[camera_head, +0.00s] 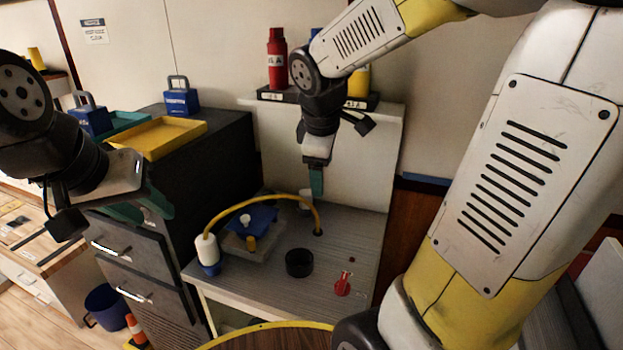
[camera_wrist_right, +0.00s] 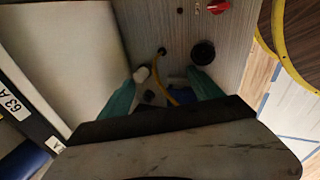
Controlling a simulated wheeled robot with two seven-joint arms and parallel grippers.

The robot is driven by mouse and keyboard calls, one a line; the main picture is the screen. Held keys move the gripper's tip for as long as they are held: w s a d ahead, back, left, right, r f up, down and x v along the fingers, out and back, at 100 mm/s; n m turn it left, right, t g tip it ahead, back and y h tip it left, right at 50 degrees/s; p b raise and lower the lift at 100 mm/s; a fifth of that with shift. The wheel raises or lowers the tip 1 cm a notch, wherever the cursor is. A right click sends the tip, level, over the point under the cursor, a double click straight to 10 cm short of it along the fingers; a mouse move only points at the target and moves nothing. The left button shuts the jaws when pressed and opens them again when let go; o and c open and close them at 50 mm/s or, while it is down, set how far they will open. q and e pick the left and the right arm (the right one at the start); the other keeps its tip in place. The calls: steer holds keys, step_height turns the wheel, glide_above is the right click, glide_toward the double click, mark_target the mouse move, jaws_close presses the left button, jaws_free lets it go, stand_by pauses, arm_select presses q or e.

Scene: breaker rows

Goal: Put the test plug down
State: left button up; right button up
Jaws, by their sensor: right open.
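The test plug (camera_head: 206,249) looks like a white cylinder on the end of a yellow cord. It stands upright at a blue socket (camera_head: 210,269) on the left front of the grey worktop (camera_head: 270,290). The cord (camera_head: 262,202) arches to a dark hole in the worktop and shows in the right wrist view (camera_wrist_right: 170,97). My right gripper (camera_head: 316,181) hangs over the back of the worktop, away from the plug. Its teal fingers (camera_wrist_right: 160,94) are spread and empty. My left gripper (camera_head: 142,208) is at the left, in front of the dark cabinet, its fingers apart and empty.
A black ring (camera_head: 299,262) and a red switch (camera_head: 342,284) are on the worktop. A yellow tray (camera_head: 165,137) lies on the cabinet.

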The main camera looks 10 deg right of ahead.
steer(key=s+a+r+m+t+y, duration=0.1)
steer(key=s+r+m, duration=0.1)
steer(key=s+m, duration=0.4)
steer(key=s+a+r+m+t+y, duration=0.1)
steer(key=s+r+m+y, duration=0.1)
steer(key=s+m, duration=0.4)
steer(key=shift+s+a+y, duration=0.3)
steer(key=shift+s, duration=0.1)
